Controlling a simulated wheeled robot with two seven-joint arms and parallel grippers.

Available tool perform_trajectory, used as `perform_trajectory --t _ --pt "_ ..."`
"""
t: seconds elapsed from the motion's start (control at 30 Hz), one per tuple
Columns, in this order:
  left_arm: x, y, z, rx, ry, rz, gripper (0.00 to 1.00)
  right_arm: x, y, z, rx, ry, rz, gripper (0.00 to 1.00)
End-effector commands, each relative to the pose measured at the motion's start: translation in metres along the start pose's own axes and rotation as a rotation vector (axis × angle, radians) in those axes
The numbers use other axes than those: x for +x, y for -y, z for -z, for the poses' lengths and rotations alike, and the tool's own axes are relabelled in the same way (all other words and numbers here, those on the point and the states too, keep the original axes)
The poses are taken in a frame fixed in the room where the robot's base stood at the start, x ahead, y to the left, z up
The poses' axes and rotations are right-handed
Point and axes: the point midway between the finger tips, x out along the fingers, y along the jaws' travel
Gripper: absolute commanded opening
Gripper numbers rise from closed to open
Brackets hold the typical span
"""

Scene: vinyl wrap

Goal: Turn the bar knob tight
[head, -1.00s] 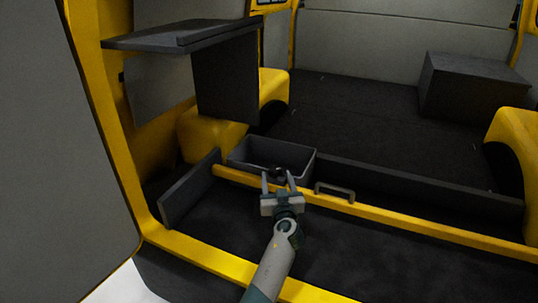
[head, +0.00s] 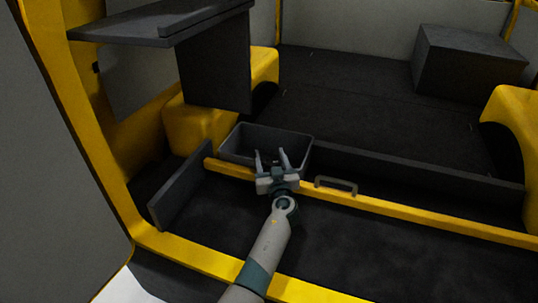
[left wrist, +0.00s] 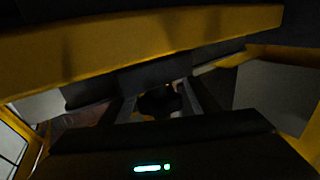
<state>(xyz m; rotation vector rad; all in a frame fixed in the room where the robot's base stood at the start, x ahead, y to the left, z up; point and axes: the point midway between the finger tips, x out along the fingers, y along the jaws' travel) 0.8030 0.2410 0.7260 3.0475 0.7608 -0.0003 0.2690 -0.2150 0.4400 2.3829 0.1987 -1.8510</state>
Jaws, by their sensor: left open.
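My left gripper (head: 271,157) is open at the yellow bar (head: 420,212), its fingers upright in front of the grey bin. In the left wrist view a dark rounded shape (left wrist: 160,101), perhaps the bar knob, shows between the open fingers. It is too dark to tell whether either finger touches it. In the head view the fingers and gripper body cover that part of the bar, and I cannot make out the knob clearly. My right gripper is not in view.
A grey open bin (head: 306,158) stands just behind the bar. A grey handle (head: 336,182) sits on the bar to the right. A dark shelf (head: 165,25) overhangs at upper left. A dark box (head: 465,65) stands at the back right. The dark floor in front is clear.

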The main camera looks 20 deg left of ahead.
Motion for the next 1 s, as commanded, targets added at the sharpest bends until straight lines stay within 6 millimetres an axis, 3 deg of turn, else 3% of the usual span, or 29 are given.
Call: perform_trajectory --t 0.13,0.3,0.73,1.0 --pt "0.0 0.0 0.0 0.0 0.0 0.0 0.53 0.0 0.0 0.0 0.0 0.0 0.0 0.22" --pt "0.0 0.0 0.0 0.0 0.0 0.0 0.15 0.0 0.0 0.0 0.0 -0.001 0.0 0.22" --pt "0.0 -0.001 0.0 0.002 0.001 -0.046 0.15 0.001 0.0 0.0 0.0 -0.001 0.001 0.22" --pt "-0.001 -0.005 0.001 0.001 0.0 -0.167 0.15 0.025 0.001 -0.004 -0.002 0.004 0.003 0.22"
